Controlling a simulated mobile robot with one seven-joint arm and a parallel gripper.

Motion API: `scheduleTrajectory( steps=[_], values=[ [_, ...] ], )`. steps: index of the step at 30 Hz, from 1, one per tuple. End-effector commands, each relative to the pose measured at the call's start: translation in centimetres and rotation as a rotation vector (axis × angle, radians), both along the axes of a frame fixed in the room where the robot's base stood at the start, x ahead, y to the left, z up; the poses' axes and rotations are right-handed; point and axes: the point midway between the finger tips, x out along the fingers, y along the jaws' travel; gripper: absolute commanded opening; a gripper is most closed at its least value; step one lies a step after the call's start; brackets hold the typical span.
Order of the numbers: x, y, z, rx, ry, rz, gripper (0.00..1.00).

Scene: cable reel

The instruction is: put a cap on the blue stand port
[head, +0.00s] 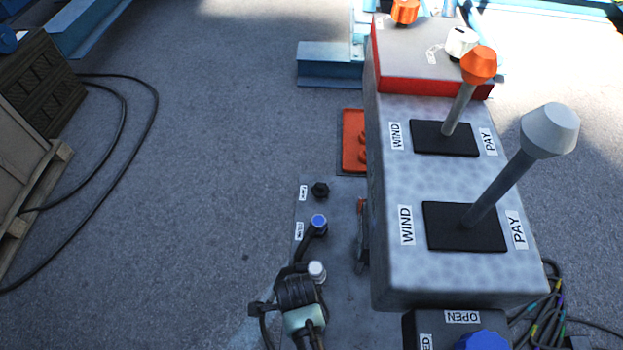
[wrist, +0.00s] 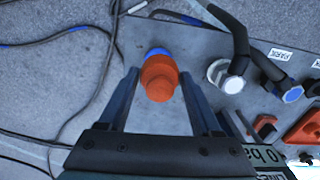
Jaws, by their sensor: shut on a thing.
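In the wrist view an orange cap (wrist: 160,80) sits between the two fingers of my gripper (wrist: 158,84), which is shut on it. The blue stand port (wrist: 157,51) shows as a blue rim just beyond the cap, lined up with it. The cap covers most of the port, and I cannot tell whether it touches or is seated. In the head view my gripper (head: 297,292) is over the near end of the grey stand plate (head: 343,215). The cap and the blue port are hidden there.
Beside the port stand a white-ended black fitting (wrist: 232,85) and a blue-ended one (wrist: 292,95), close to my right finger. The lever console (head: 420,270) rises right of the plate. Black cables (wrist: 85,100) lie on the floor.

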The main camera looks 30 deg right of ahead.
Motion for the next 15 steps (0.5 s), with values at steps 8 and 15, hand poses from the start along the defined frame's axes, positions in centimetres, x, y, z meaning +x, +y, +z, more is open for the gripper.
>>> scheduleTrajectory(
  steps=[8,15],
  values=[
    [-1.1,-1.6,1.4,0.001,0.000,-0.551,0.00],
    [-1.4,-2.0,1.4,0.002,0.000,-0.712,0.00]
  ],
)
